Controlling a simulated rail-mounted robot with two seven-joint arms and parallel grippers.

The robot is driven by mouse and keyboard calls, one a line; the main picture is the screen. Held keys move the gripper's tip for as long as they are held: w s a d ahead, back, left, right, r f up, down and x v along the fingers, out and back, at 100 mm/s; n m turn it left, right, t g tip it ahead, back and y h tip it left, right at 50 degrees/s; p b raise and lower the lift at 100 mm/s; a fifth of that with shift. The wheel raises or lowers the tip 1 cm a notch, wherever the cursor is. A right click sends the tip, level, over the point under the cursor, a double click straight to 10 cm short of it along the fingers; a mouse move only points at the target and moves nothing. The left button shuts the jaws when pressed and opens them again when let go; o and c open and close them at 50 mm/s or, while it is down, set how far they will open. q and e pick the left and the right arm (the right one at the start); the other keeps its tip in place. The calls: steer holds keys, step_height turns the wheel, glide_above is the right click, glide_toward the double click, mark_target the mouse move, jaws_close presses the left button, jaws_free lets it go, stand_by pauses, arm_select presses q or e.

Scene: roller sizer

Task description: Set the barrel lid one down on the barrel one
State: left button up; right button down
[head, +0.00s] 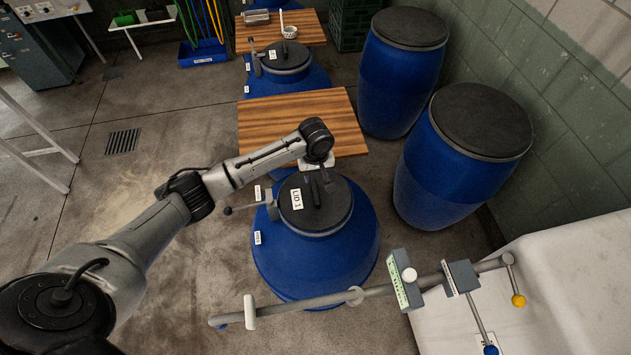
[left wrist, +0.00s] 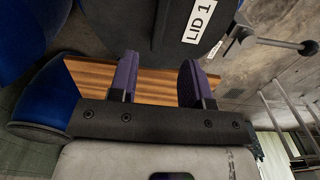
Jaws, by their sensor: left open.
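Barrel lid one (head: 327,215), a black disc with a raised bar handle and a white "LID 1" label, lies on the mouth of the blue barrel one (head: 345,255). It looks level; whether it is fully seated cannot be told. My left gripper (head: 321,175) is just above the lid's far part, open and empty. In the left wrist view the purple-padded fingers of my left gripper (left wrist: 157,68) are apart, and the lid (left wrist: 210,28) with its handle is beyond the fingertips. My right gripper is in neither view.
A lever clamp (head: 245,208) sticks out left of the barrel's neck. A wooden board (head: 285,110) lies behind, with another lidded barrel (head: 295,80) beyond. Two tall blue barrels (head: 425,180) (head: 395,85) stand right. A steelyard beam (head: 310,303) crosses in front.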

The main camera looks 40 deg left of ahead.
arm_select(q)
steer(key=shift+r, duration=1.35)
